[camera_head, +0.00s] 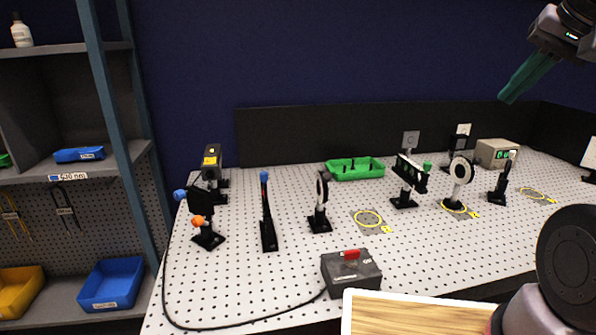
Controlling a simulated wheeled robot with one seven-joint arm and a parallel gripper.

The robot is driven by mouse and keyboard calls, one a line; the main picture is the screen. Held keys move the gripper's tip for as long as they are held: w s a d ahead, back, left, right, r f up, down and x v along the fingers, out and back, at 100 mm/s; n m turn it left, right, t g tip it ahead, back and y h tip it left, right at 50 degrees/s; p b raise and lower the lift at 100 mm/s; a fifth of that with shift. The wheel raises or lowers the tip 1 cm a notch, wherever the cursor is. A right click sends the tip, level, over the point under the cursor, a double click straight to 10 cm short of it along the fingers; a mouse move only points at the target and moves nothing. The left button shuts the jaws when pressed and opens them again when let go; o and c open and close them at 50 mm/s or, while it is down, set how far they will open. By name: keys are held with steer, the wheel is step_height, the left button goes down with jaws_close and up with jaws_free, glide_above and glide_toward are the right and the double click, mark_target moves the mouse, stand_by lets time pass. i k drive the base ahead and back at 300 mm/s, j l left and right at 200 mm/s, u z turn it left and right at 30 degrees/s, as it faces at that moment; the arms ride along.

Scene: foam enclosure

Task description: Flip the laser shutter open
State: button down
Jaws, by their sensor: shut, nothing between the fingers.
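My gripper (506,98) hangs at the upper right, well above the optical table. Its green fingers are together and empty. It is far from the laser shutter, with the width of the table between them. A black post-mounted device that looks like the laser shutter (203,204) stands at the table's left end. It has a blue knob (180,195) at its upper left and an orange knob (198,221) lower down. Whether its flag is up or down is hard to tell. Behind it is a black laser housing (212,161) with a yellow label.
A blue-tipped upright lever (265,199) and a round optic mount (320,202) stand right of the shutter. A black box with a red switch (351,272) sits at the front, its cable running left. A green tray (355,168) and several mounts stand farther back and right.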

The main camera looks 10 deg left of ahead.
mark_target(263, 176)
steer(key=j+u, duration=0.1)
steer(key=u, duration=0.65)
